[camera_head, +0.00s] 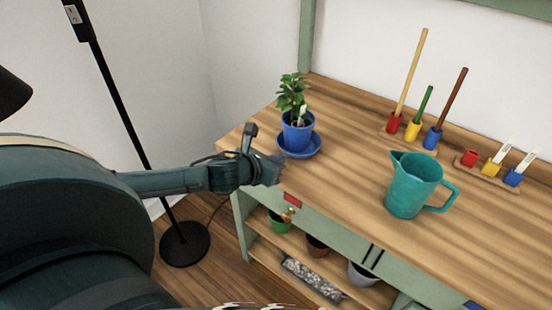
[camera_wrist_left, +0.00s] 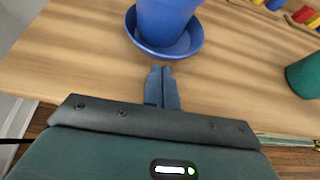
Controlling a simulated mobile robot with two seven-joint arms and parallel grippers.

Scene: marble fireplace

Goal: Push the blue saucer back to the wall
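The blue saucer (camera_head: 301,155) lies on the wooden bench top near its left end. A blue pot (camera_head: 298,134) with a leafy green plant (camera_head: 292,97) stands upright on it. My left gripper (camera_head: 277,168) is at the bench's front edge, just in front of the saucer. In the left wrist view its two fingers (camera_wrist_left: 161,72) are pressed together with nothing between them. They point at the saucer (camera_wrist_left: 191,41), and a small strip of bare wood shows between the fingertips and the rim. My right gripper is not in view.
A teal pitcher (camera_head: 414,188) stands right of the saucer. Coloured holders with upright sticks (camera_head: 412,128) and a rack of small cups (camera_head: 491,168) line the back wall. Behind the pot the wood is clear. A black lamp pole (camera_head: 122,105) stands left of the bench.

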